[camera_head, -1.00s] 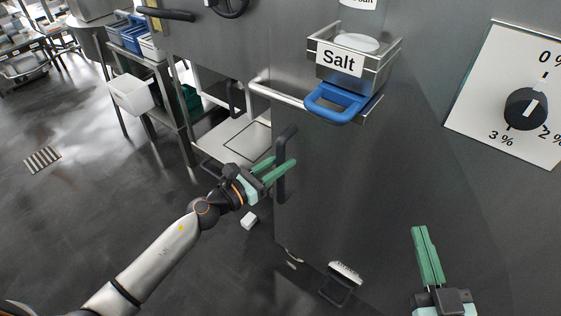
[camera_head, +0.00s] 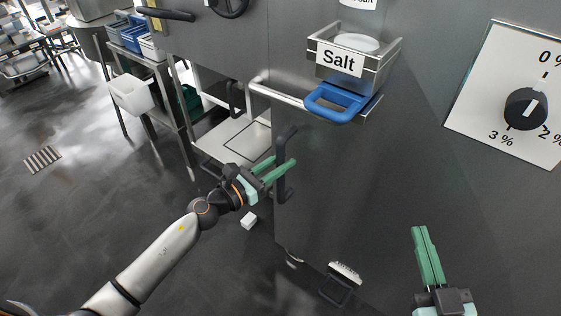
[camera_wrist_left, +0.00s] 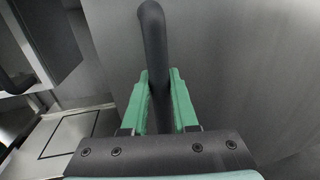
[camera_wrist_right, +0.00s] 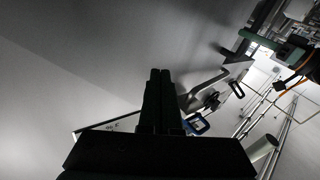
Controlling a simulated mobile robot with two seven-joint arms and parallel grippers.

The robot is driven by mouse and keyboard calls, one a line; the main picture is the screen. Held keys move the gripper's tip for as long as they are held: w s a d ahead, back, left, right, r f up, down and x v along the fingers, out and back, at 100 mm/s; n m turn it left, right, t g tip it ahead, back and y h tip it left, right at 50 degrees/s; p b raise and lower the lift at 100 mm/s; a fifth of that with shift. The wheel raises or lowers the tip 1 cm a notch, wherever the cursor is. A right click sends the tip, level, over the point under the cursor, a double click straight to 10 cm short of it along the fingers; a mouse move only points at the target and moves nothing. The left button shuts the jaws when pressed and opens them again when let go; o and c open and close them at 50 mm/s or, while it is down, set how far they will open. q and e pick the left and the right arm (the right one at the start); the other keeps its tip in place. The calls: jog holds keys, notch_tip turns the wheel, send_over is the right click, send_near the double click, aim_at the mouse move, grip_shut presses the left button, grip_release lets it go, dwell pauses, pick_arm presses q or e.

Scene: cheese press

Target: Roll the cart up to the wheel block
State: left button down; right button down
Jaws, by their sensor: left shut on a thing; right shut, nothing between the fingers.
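A large grey steel body (camera_head: 350,190) fills the middle and right, with a black upright handle (camera_head: 282,178) on its left edge. I cannot tell whether this body is the cart. My left gripper (camera_head: 280,168) is shut on the black handle; in the left wrist view the handle (camera_wrist_left: 153,40) runs between the green fingers. My right gripper (camera_head: 420,230) is shut and empty in front of the grey face, at the lower right. A small white block (camera_head: 249,220) lies on the floor below the left gripper; I cannot tell whether it is the wheel block.
A table with bins (camera_head: 133,94) stands at left. Open dark floor (camera_head: 90,215) lies left.

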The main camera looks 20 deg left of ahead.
aim_at(274, 139)
pick_arm(q)
jog(key=shift+a, duration=0.15)
